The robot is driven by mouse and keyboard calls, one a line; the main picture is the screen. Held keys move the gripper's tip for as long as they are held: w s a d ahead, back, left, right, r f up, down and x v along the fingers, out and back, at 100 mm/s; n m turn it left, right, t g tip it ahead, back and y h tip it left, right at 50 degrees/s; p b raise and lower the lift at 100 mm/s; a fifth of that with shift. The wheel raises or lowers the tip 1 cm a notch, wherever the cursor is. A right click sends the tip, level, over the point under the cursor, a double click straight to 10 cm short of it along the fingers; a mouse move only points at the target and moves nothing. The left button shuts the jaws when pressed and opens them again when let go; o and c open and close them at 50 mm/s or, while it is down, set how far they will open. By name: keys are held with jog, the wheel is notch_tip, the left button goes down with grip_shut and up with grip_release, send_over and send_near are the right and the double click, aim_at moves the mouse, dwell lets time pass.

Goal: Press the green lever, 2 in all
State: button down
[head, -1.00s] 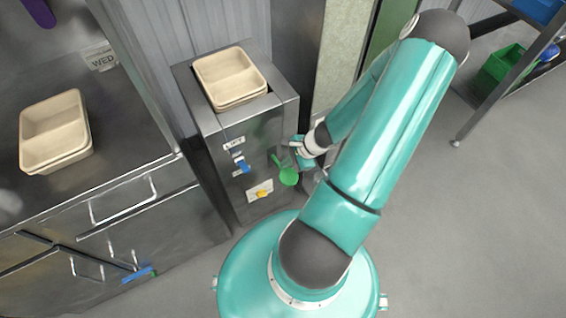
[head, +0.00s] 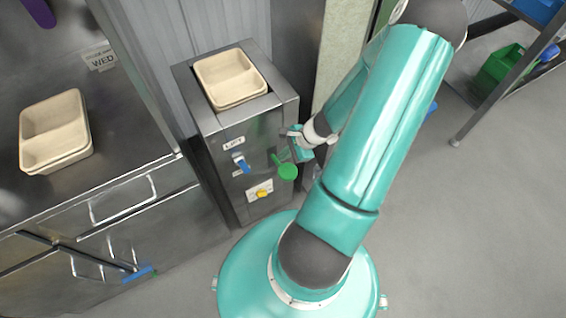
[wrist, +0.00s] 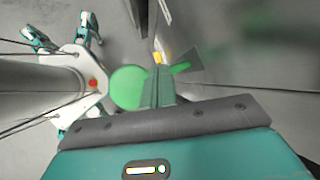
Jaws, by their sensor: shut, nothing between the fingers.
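The green lever (head: 287,171) sticks out from the front of a metal dispenser (head: 228,125), with a round green end. It also shows in the wrist view (wrist: 128,88), just past my fingers and partly hidden by them. My gripper (head: 284,156) is shut and empty, right above the lever's round end in the head view. I cannot tell whether the fingers touch the lever.
The dispenser front also has a blue switch (head: 242,164) and a yellow knob (head: 262,193). A beige tray (head: 262,82) sits on its top. Another stack of beige trays (head: 28,158) stands on the counter at left.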

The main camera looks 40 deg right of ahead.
jog(key=r, duration=0.1)
jog(key=w+r, duration=0.1)
jog(key=r, duration=0.2)
jog(key=shift+w+d+r, duration=0.25)
jog(key=shift+r, duration=0.15)
dwell(0.9)
